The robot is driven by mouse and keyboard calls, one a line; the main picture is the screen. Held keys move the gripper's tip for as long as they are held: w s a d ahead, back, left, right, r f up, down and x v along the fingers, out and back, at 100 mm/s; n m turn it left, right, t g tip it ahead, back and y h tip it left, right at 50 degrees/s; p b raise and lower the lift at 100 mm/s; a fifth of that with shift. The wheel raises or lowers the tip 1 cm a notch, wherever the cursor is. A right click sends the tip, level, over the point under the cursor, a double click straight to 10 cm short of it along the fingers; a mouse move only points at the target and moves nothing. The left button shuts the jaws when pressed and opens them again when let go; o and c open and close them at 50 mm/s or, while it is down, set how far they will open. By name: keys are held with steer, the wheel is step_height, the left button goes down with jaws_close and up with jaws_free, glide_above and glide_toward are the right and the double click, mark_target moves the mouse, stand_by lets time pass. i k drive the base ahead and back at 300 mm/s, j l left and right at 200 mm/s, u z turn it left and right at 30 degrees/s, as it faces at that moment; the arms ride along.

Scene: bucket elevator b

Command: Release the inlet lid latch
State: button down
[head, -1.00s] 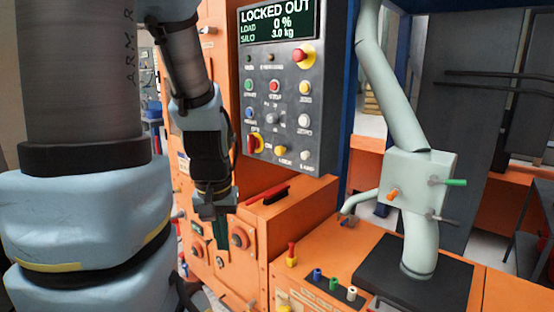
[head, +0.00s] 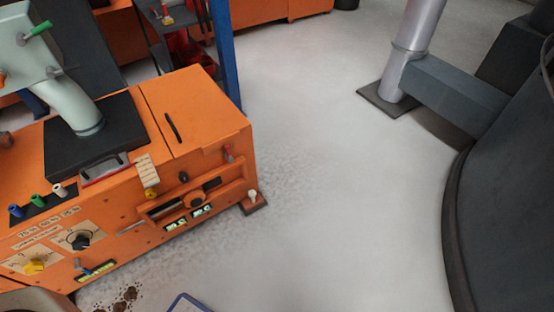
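The orange machine (head: 112,237) fills the left of the head view. On its top at the right is a flat orange panel (head: 200,95) with a black bar handle (head: 173,128); it looks like the inlet lid and lies shut. My gripper is out of view.
A pale green pipe (head: 68,105) rises from a black plate (head: 60,150). Knobs, including a yellow one (head: 35,267), line the machine's front. Open floor (head: 330,180) lies to the right, with a dark round vessel (head: 510,190) at the far right. Brown clumps (head: 125,295) lie on the floor.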

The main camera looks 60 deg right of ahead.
mark_target(227, 151)
steer(key=j+z, duration=0.1)
steer(key=z, duration=0.35)
steer(key=k+z, duration=0.1)
steer(key=z, duration=0.85)
steer(key=k+z, duration=0.15)
steer(key=z, duration=0.3)
steer(key=k+l, duration=0.1)
steer(key=k, duration=1.05)
steer(key=u, duration=0.55)
steer(key=i+l+u, duration=0.5)
steer(key=l+u, duration=0.2)
steer(key=i+l+u, duration=0.15)
steer(key=l+u, duration=0.2)
steer(key=i+l, duration=0.1)
steer(key=l, duration=0.35)
steer(key=i+l+u, duration=0.1)
steer(key=l, duration=0.3)
steer(key=i+l, duration=0.15)
steer(key=l, duration=0.3)
steer(key=i+l, duration=0.1)
steer(key=l, duration=0.35)
steer(key=j+u, duration=0.05)
